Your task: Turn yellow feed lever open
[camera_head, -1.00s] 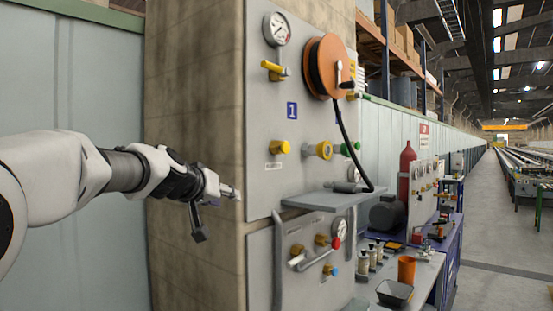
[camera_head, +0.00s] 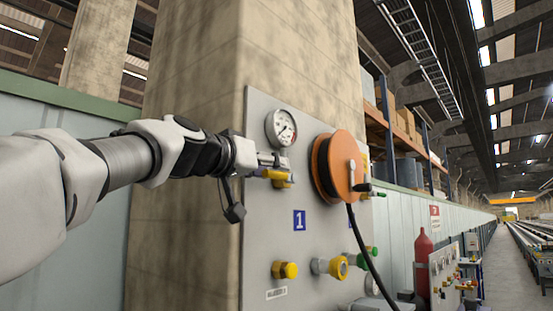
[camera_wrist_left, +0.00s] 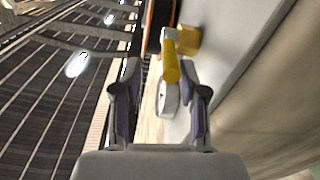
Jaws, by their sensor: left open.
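The yellow feed lever (camera_head: 274,174) sticks out of the grey panel below the round gauge, and its handle lies roughly level. My left gripper (camera_head: 280,161) is at the lever, close to the panel. In the left wrist view the lever (camera_wrist_left: 171,65) points toward my left gripper (camera_wrist_left: 167,82), its end between the two spread fingertips. The fingers are open and a gap shows on each side of the lever. Whether either finger touches it I cannot tell. My right gripper is not in view.
The gauge (camera_head: 281,128) sits just above the lever. An orange hose reel (camera_head: 342,166) juts out to its right, with a black hose hanging down. Yellow knobs (camera_head: 285,270) are lower on the panel (camera_head: 262,225). A concrete pillar (camera_head: 190,240) stands at the left.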

